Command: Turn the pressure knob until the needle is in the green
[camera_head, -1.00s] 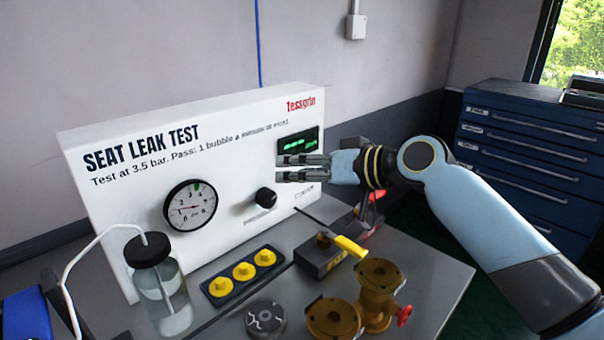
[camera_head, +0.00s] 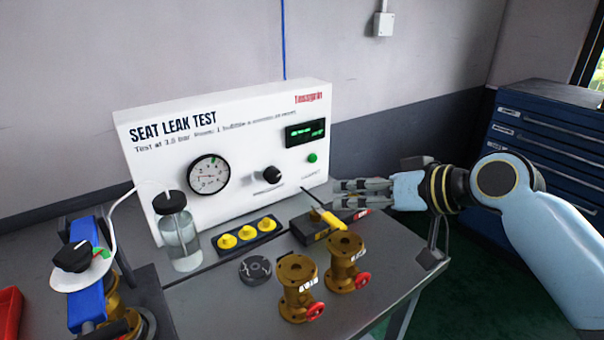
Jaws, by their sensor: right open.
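The black pressure knob (camera_head: 271,175) is on the front of the white seat leak test panel (camera_head: 240,130). The round gauge (camera_head: 209,175) is left of the knob and has a small green mark near the top of its dial. Its needle appears to point left, away from the green, but it is small. My right gripper (camera_head: 338,194) is open and empty, to the right of the knob and apart from it, near the panel's right edge. Its fingers point left. My left gripper is not in view.
A yellow-handled tool (camera_head: 328,218) on a dark block is below my right gripper. Two brass valves (camera_head: 297,288) with red handwheels stand at the table's front. A glass bottle (camera_head: 178,240) stands left of three yellow knobs (camera_head: 248,236). A blue positioner (camera_head: 82,255) is at left.

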